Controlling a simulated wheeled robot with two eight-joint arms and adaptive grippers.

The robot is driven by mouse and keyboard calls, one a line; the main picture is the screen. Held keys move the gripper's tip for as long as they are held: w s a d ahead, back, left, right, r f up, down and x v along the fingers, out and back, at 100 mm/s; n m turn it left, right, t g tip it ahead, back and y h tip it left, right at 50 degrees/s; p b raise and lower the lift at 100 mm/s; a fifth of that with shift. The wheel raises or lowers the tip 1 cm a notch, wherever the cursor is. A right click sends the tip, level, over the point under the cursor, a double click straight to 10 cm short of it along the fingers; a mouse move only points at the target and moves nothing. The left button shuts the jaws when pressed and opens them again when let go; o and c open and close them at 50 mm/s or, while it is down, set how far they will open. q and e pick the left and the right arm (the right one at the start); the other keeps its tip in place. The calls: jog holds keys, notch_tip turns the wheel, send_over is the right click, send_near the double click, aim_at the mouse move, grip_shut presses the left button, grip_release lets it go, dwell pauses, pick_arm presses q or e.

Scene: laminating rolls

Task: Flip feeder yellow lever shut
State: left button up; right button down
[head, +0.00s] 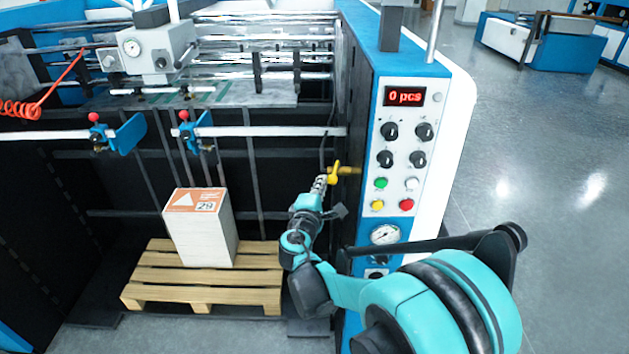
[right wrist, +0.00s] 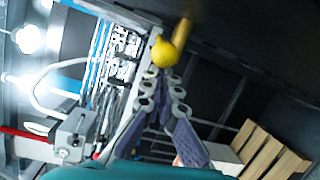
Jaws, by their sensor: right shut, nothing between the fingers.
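The yellow lever (head: 336,171) is on the inner side of the feeder's control column. In the head view its handle sticks out sideways near the column's edge. In the right wrist view the yellow lever (right wrist: 164,52) shows a round knob and a short stem. My right gripper (head: 320,184) is just left of and below the lever in the head view. In the right wrist view the right gripper (right wrist: 163,78) has its fingertips together, close to the knob. I cannot tell whether they touch it. The gripper holds nothing. My left gripper is out of view.
A paper stack (head: 202,238) stands on a wooden pallet (head: 150,287) inside the feeder. A white horizontal bar (head: 265,131) crosses above it. Open floor lies to the right.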

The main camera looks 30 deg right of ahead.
jog(key=shift+s+d, duration=0.8)
jog(key=shift+s, duration=0.2)
jog(key=shift+s+d, duration=0.1)
jog(key=shift+f, duration=0.1)
